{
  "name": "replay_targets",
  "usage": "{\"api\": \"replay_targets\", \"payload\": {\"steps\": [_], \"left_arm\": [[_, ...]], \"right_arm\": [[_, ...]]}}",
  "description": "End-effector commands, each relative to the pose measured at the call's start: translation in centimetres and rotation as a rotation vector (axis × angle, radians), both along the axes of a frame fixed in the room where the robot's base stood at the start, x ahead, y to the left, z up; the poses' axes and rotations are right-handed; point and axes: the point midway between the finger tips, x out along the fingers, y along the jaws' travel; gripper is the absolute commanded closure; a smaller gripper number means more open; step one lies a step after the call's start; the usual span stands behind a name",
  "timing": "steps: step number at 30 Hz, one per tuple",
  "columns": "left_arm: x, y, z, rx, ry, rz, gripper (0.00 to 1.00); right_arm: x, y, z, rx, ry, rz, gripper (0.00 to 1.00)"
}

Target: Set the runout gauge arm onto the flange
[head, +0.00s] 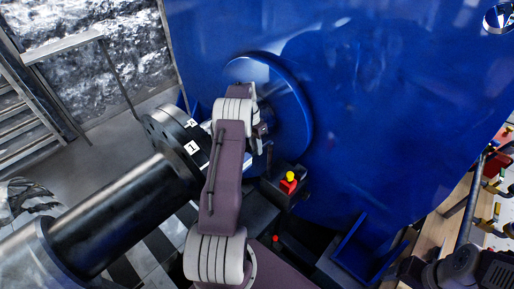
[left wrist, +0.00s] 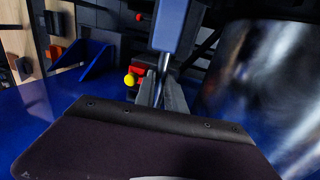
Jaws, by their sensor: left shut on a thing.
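My left gripper (head: 263,131) is at the face of the blue round housing, partly hidden behind my own arm in the head view. In the left wrist view, the fingers of my left gripper (left wrist: 163,88) are shut on a thin silvery rod with a blue block above it, seemingly the gauge arm (left wrist: 171,28). In the head view I cannot clearly make out the gauge arm. The dark flange (head: 168,128), with white number labels, sits on the end of a thick black shaft left of my gripper. Contact between gauge arm and flange cannot be told.
The large blue motor housing (head: 350,100) fills the middle and right. A red box with a yellow knob (head: 290,177) stands just below my gripper. The black shaft (head: 125,215) runs to the lower left. A wooden bench (head: 440,225) with tools is at the far right.

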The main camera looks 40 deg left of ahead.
Motion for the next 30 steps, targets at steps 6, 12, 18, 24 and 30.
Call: {"api": "replay_targets", "payload": {"steps": [6, 12, 18, 24, 30], "left_arm": [[0.2, 0.4, 0.4, 0.01, -0.01, 0.0, 0.64], [0.1, 0.2, 0.2, 0.006, -0.006, 0.0, 0.64], [0.2, 0.5, 1.3, 0.007, -0.009, 0.002, 0.64], [0.2, 1.5, 5.8, 0.008, -0.011, 0.002, 0.64], [0.2, 2.0, 8.8, 0.007, -0.009, 0.001, 0.64]], "right_arm": [[0.0, 0.0, 0.1, 0.0, 0.0, 0.0, 0.26], [0.0, 0.0, 0.0, 0.0, 0.0, 0.0, 0.26], [0.0, 0.0, -0.7, 0.0, 0.0, 0.0, 0.26], [0.0, 0.0, -1.6, 0.0, 0.0, 0.0, 0.26], [0.0, 0.0, -1.4, 0.0, 0.0, 0.0, 0.26]]}}
